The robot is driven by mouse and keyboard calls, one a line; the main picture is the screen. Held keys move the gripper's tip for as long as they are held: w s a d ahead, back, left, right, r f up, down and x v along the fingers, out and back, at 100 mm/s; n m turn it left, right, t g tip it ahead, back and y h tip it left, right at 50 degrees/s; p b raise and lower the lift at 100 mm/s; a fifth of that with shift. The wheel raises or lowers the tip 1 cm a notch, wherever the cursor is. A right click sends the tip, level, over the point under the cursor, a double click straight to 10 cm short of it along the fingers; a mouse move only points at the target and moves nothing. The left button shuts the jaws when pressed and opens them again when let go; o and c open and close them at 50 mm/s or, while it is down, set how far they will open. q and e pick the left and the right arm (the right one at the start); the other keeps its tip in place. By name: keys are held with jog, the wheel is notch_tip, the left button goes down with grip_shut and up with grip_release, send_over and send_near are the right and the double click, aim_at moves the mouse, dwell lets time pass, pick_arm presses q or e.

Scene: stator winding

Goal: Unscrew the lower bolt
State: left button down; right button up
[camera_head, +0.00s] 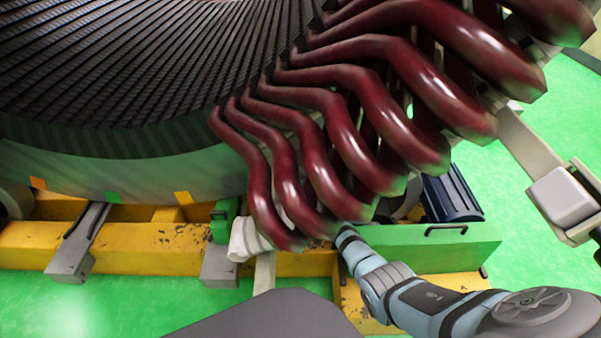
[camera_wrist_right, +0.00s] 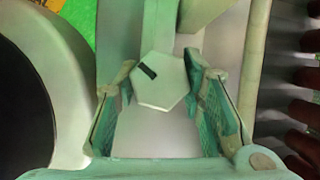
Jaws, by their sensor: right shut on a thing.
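In the right wrist view, the bolt (camera_wrist_right: 164,88) shows a pale grey-green hexagonal head with a short black mark on its upper left. My right gripper (camera_wrist_right: 160,68) has one finger on each side of the head and is shut on it. Both fingers have green textured pads. In the head view, my right arm comes in from the lower right and reaches under the dark red coils (camera_head: 325,165). The coils hide its gripper and the bolt there. My left gripper is in neither view.
The large slotted stator (camera_head: 150,70) fills the upper left. A dark blue motor-like part (camera_head: 450,195) sits right of the coils. Green floor (camera_head: 540,230) is open at the right.

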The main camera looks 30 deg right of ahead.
jog(key=shift+r+n+h+p, duration=0.1)
jog(key=shift+n+h+p, duration=0.25)
jog(key=shift+n, duration=0.25)
jog(key=shift+n+g, duration=0.4)
jog(key=shift+n, duration=0.1)
jog(key=shift+a+n+g+h, duration=0.1)
jog(key=shift+n+g+h, duration=0.25)
jog(key=shift+n, duration=0.25)
pick_arm(q)
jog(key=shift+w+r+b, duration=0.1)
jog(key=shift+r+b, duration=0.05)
jog(key=shift+b, duration=0.35)
pick_arm(e)
jog(key=shift+n+g+h, duration=0.25)
jog(key=shift+n+h, duration=0.25)
jog(key=shift+n, duration=0.3)
jog(key=o, duration=1.2)
jog(key=shift+c, duration=0.2)
